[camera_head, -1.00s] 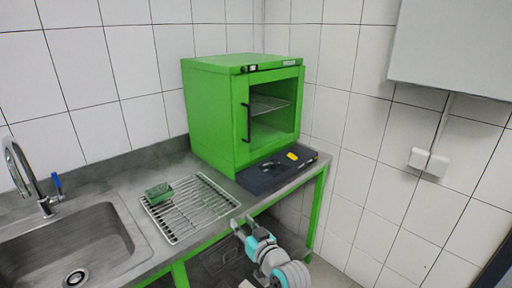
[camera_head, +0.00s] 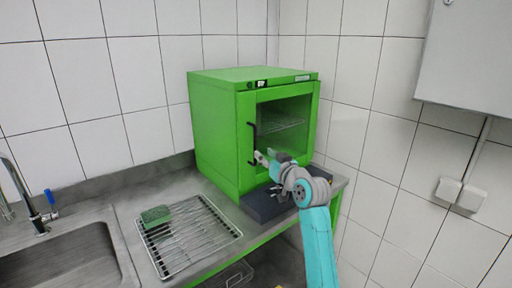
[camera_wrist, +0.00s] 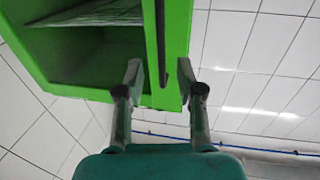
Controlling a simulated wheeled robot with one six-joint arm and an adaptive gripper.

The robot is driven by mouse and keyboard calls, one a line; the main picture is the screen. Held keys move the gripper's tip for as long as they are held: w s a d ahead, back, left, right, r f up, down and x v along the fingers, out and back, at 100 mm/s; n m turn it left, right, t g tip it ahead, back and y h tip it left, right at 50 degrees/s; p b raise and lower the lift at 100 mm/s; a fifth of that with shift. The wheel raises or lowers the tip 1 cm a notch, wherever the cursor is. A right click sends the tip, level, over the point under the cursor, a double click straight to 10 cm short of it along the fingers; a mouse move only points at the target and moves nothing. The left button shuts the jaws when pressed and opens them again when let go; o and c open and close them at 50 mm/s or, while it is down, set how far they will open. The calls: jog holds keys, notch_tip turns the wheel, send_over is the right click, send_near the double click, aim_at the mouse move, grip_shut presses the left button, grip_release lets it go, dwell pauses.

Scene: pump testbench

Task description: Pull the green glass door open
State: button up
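The green cabinet (camera_head: 220,130) stands on the counter with its glass door (camera_head: 285,125) facing front, apparently closed. A shelf shows through the glass. The dark vertical handle (camera_head: 251,143) is on the door's left side. My gripper (camera_head: 261,158) is near the handle's lower end, in front of the door. In the wrist view my gripper (camera_wrist: 159,75) is open, its fingers spread to either side of the dark handle (camera_wrist: 161,40) in the picture. I cannot tell whether the handle lies fully between the fingertips or whether they touch it.
A dark flat tray or mat (camera_head: 265,205) lies on the counter before the cabinet, partly hidden by my arm. A wire rack (camera_head: 190,240) with a green sponge (camera_head: 156,215) and a sink (camera_head: 70,260) are to the left. A grey wall box (camera_head: 475,60) hangs at right.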

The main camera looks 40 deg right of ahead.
aim_at(255, 162)
jog(key=w, duration=0.5)
jog(key=w+d, duration=0.1)
jog(key=w, duration=0.1)
jog(key=shift+w, duration=0.3)
grip_shut()
